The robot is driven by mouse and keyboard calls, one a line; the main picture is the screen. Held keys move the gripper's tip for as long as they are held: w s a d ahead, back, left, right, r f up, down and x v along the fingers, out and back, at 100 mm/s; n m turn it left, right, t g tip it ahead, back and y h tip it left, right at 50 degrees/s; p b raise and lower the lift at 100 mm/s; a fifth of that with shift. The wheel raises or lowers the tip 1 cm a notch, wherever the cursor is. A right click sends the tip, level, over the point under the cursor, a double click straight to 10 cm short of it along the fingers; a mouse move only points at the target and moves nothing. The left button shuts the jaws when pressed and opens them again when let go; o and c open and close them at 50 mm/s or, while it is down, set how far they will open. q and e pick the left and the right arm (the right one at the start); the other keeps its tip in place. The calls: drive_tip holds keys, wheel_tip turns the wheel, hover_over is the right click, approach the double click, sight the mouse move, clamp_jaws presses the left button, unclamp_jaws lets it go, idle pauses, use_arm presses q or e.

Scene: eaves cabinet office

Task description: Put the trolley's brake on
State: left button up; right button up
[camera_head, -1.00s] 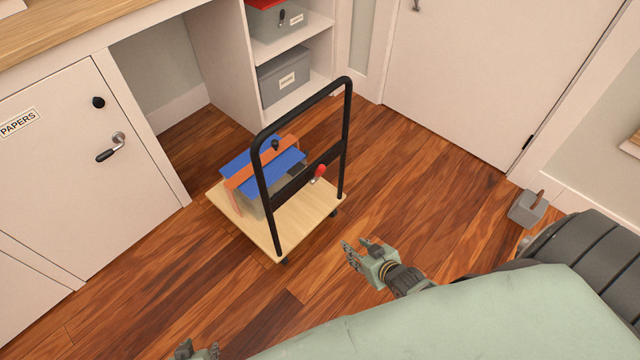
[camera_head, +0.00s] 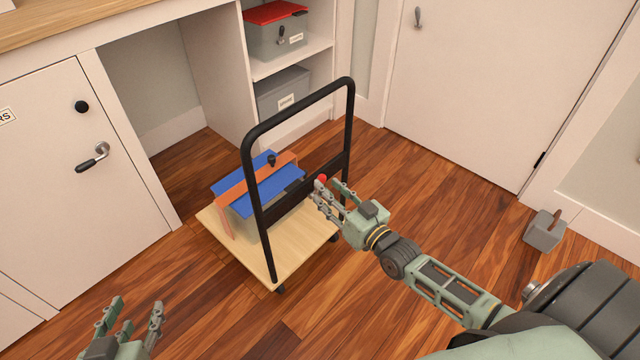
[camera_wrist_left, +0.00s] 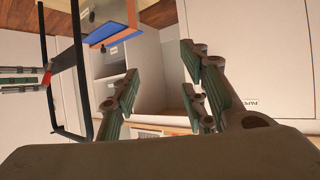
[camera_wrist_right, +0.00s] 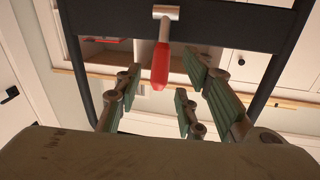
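The trolley (camera_head: 290,262) has a pale wooden deck and a black upright handle frame (camera_head: 300,108) with a dark crossbar. A red-tipped lever (camera_head: 322,179) sits on that crossbar; in the right wrist view the red lever (camera_wrist_right: 161,66) hangs from a metal mount on the bar. My right gripper (camera_head: 328,196) is open at the lever, and its fingers stand around and just short of the red tip in the wrist view. Whether they touch it I cannot tell. My left gripper (camera_head: 130,312) is open and empty at the lower left, away from the trolley.
A grey box with a blue lid (camera_head: 258,184) and an orange strap rides on the deck. A cabinet door (camera_head: 75,170) stands left, shelves with grey boxes (camera_head: 278,38) behind. A grey block-like object (camera_head: 545,232) is on the floor at right. The floor in front is clear.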

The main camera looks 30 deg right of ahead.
drive_tip(key=w, duration=0.2)
drive_tip(key=w+b, duration=0.1)
drive_tip(key=w, duration=0.1)
drive_tip(key=shift+a+f, duration=0.1)
drive_tip(key=shift+a, duration=0.2)
use_arm(q)
drive_tip(key=w+d+r+t+h, duration=0.1)
drive_tip(key=w+r+t, duration=0.2)
drive_tip(key=r, duration=0.3)
drive_tip(key=shift+d+r+t, duration=0.2)
drive_tip(key=shift+d+t, duration=0.15)
drive_tip(key=shift+t, duration=0.05)
use_arm(e)
drive_tip(key=shift+w+a, duration=0.1)
drive_tip(key=shift+w, duration=0.25)
drive_tip(key=shift+c, duration=0.5)
clamp_jaws()
